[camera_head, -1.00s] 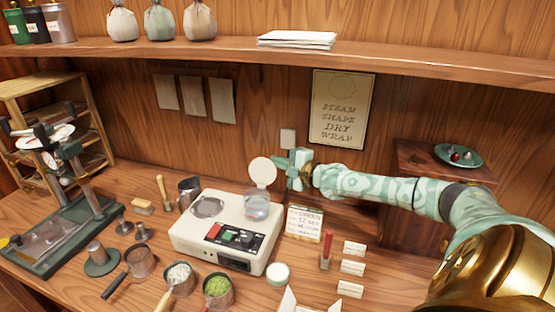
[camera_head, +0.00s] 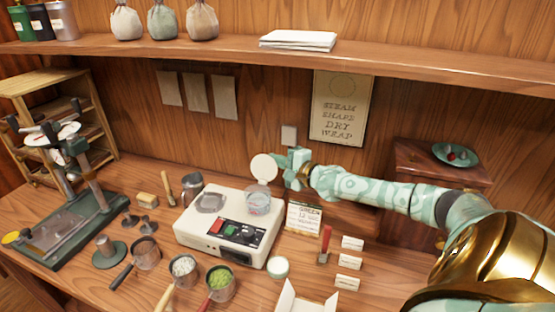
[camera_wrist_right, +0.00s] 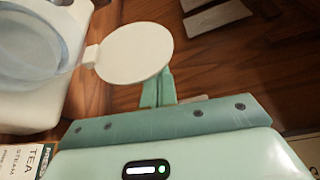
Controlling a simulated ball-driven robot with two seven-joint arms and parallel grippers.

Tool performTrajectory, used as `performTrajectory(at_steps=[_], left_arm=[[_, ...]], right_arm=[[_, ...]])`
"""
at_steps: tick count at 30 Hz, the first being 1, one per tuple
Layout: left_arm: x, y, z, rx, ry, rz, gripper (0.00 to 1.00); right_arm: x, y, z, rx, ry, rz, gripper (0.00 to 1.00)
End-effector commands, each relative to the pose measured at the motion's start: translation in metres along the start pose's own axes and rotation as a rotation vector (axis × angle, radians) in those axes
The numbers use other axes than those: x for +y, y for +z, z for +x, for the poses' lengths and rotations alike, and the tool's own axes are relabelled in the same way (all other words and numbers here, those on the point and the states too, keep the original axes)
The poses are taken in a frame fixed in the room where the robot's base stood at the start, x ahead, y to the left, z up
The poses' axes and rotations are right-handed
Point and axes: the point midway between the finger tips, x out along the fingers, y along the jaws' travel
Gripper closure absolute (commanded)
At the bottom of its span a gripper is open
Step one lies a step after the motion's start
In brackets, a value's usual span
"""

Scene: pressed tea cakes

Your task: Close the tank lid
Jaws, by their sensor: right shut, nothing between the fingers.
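The tank lid (camera_head: 264,167) is a round white disc standing raised on its hinge at the back right of the white steamer (camera_head: 215,248). The clear water tank (camera_head: 257,201) below it is uncovered. My right gripper (camera_head: 282,161) is shut and empty, just right of and behind the lid. In the right wrist view the lid (camera_wrist_right: 134,52) partly covers the fingertips (camera_wrist_right: 160,86); I cannot tell whether they touch it. The tank (camera_wrist_right: 35,40) shows at the upper left there. My left gripper is not in view.
A lettered card (camera_head: 303,217) stands right of the steamer, near my right forearm. A metal jug (camera_head: 191,187) stands behind it at left. Cups (camera_head: 220,284) and a small white jar (camera_head: 278,267) sit in front. A shelf (camera_head: 200,44) runs overhead.

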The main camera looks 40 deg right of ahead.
Motion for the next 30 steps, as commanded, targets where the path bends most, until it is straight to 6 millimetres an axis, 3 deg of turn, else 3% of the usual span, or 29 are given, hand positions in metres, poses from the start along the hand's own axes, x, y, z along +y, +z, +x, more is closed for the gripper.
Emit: performTrajectory(at_steps=[14, 30], left_arm=[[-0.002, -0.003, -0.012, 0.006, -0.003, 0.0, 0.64], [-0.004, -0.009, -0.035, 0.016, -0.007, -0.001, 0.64]], right_arm=[[-0.004, 0.007, -0.003, 0.0, -0.047, -0.1, 1.0], [-0.007, 0.037, -0.017, 0.001, -0.239, -0.524, 1.0]])
